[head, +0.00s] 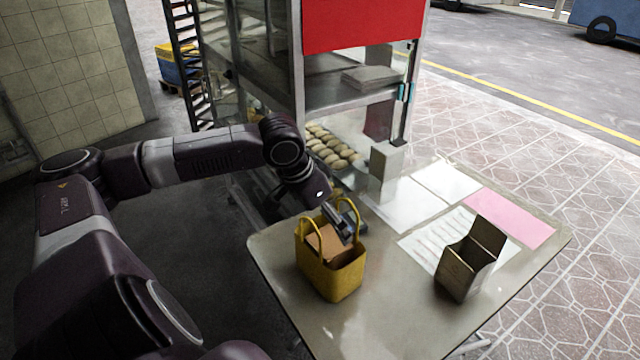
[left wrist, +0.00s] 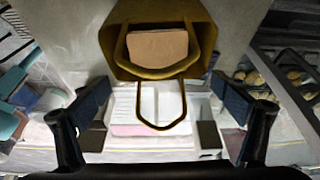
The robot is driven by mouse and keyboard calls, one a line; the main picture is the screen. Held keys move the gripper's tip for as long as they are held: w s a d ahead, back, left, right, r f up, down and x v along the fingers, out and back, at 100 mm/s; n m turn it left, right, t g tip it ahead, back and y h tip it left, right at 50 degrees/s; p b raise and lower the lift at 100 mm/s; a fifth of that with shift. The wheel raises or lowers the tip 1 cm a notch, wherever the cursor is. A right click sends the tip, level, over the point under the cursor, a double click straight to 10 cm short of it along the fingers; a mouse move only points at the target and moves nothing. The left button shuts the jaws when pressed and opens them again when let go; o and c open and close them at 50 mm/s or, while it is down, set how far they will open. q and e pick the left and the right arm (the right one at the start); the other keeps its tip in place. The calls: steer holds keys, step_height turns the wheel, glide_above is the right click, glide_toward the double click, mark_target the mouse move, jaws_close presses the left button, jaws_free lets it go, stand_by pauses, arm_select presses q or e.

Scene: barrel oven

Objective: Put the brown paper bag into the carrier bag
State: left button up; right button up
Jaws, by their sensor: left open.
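The yellow carrier bag (head: 330,280) stands upright on the table in the head view, with two loop handles. The brown paper bag (head: 327,243) is inside it, its top showing between the handles. In the left wrist view the carrier bag (left wrist: 207,28) is at the top, with the brown paper bag (left wrist: 157,46) inside its opening. My left gripper (head: 345,222) is above the carrier bag's far right side, near a handle. In the left wrist view its fingers (left wrist: 165,108) are spread wide with nothing held between them. My right gripper is in neither view.
An open cardboard box (head: 463,274) stands at the right of the table (head: 390,318). White sheets and a pink sheet (head: 510,217) lie at the back. A glass-sided cabinet with buns (head: 333,147) stands behind the table. The table's front middle is clear.

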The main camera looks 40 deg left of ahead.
arm_select(q)
steer(key=v, duration=1.1)
steer(key=shift+s+r, duration=0.15)
steer(key=shift+r, duration=0.1)
stand_by(0.3)
